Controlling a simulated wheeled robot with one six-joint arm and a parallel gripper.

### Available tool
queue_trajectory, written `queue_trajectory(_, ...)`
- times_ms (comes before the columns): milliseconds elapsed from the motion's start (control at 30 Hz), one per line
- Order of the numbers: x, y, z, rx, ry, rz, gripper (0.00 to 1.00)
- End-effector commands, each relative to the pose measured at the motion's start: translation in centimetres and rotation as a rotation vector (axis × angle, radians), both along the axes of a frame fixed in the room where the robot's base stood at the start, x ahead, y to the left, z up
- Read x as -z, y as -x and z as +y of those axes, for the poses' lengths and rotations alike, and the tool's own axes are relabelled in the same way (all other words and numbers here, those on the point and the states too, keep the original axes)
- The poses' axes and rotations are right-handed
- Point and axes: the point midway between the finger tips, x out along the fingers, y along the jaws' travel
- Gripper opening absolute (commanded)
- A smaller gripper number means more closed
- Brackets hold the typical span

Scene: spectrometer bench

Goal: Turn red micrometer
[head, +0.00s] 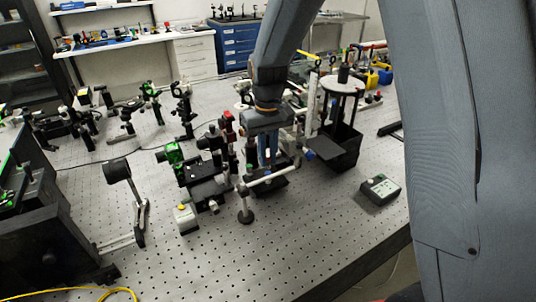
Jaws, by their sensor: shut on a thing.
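My gripper (267,158) points down among the optical mounts near the middle of the bench. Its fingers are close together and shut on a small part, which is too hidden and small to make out. A red part (228,120) sits on top of a dark mount, just left of my gripper and apart from its fingertips. I cannot tell whether this is the red micrometer, and no red knob shows clearly between the fingers. A black stage assembly (205,185) stands left of the fingertips.
A pale horizontal rod (268,177) on a post with a round base (245,216) runs in front of my gripper. The perforated bench top (270,255) is clear in front.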

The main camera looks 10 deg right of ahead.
Motion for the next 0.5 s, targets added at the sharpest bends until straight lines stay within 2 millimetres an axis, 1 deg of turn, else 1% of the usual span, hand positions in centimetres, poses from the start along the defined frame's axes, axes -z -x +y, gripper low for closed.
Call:
queue_trajectory(200,-0.12,-0.11,0.03,-0.074,-0.001,-0.003,0.0)
queue_trajectory(500,-0.12,-0.14,0.04,-0.1,-0.001,-0.004,0.0)
